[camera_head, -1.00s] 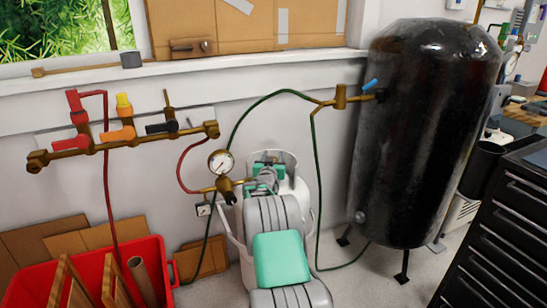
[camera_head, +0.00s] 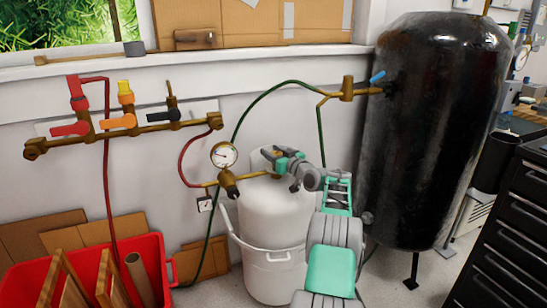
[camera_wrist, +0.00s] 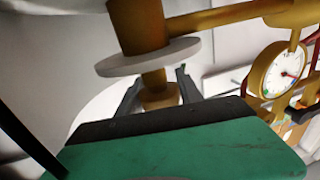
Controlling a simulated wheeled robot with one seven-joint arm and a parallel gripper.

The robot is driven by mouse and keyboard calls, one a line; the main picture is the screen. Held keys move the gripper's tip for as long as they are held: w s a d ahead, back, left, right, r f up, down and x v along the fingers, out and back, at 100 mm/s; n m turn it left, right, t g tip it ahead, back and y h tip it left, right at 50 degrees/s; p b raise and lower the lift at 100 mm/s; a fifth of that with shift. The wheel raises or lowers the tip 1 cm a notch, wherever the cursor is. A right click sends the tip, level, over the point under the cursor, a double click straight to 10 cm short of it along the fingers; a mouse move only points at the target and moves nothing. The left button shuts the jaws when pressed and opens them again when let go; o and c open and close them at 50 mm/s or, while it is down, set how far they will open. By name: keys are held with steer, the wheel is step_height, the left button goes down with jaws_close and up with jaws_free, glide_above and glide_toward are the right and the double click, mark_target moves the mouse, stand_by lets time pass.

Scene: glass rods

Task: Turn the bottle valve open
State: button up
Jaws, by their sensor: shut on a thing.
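The white gas bottle (camera_head: 272,215) stands upright in a white bucket (camera_head: 272,272) by the wall. My gripper (camera_head: 277,157) is at the bottle's top in the head view and hides most of the valve there. In the wrist view my gripper's two fingers (camera_wrist: 160,79) stand on either side of the brass bottle valve (camera_wrist: 140,25), near a pale round disc (camera_wrist: 150,57) on it. The gripper is shut on the valve; the exact contact points are not clear. A brass regulator (camera_head: 228,183) with a round gauge (camera_head: 224,155) sits left of the gripper.
A brass manifold (camera_head: 125,133) with red, orange and black handles is on the wall at left. A large black tank (camera_head: 430,130) stands at right, with a green hose (camera_head: 268,97) near it. A red crate (camera_head: 150,255) and a black drawer cabinet (camera_head: 510,240) flank the floor.

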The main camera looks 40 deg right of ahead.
steer(key=shift+a+n+y, duration=0.1)
steer(key=shift+n+y, duration=0.4)
steer(key=shift+y, duration=0.3)
steer(key=shift+a+y, duration=0.1)
steer(key=shift+y, duration=0.2)
steer(key=o, duration=1.4)
steer(key=s+p, duration=0.1)
steer(key=s, duration=0.6)
steer(key=shift+s, duration=0.4)
steer(key=shift+d, duration=0.2)
